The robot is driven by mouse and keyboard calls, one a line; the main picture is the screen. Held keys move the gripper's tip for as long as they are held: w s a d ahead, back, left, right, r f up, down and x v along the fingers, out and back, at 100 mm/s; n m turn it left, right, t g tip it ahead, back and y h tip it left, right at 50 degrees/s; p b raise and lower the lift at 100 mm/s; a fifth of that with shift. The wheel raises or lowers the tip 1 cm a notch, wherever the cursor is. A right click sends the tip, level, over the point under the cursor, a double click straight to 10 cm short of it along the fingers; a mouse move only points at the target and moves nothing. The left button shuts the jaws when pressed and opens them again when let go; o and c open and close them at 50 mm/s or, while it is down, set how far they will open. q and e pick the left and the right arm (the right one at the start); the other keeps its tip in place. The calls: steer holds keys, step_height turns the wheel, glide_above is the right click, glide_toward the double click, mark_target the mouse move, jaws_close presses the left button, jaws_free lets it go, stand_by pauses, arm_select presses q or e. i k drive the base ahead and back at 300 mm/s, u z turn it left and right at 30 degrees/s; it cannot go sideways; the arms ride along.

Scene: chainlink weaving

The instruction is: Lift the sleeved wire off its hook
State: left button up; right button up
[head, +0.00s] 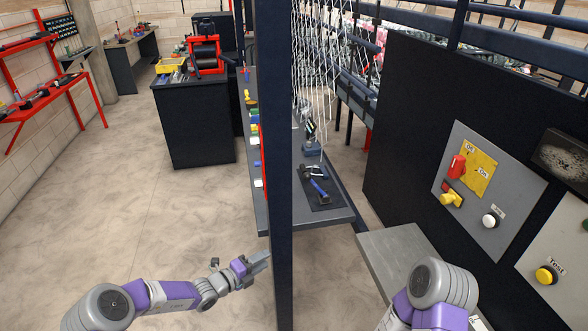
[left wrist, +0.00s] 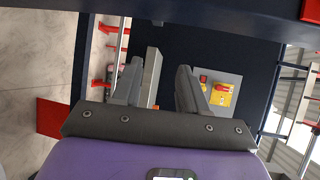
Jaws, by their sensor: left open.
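Several thin zigzag wires (head: 318,55) hang in the head view just right of the dark post. I cannot tell which one is the sleeved wire, and its hook is not clear. My left gripper (head: 262,261) is low and left of the post, well below and apart from the wires. In the left wrist view its two fingers (left wrist: 155,88) stand apart, with no wire seen between them. My right arm shows at the lower right, but its gripper is out of view.
A dark vertical post (head: 279,200) stands between my left gripper and the wires. A bench (head: 335,218) with a blue-handled tool (head: 319,190) lies behind it. A control panel (head: 480,215) with switches is at right. The floor at left is clear.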

mark_target(303, 167)
steer(key=i, duration=1.5)
steer(key=z, duration=0.3)
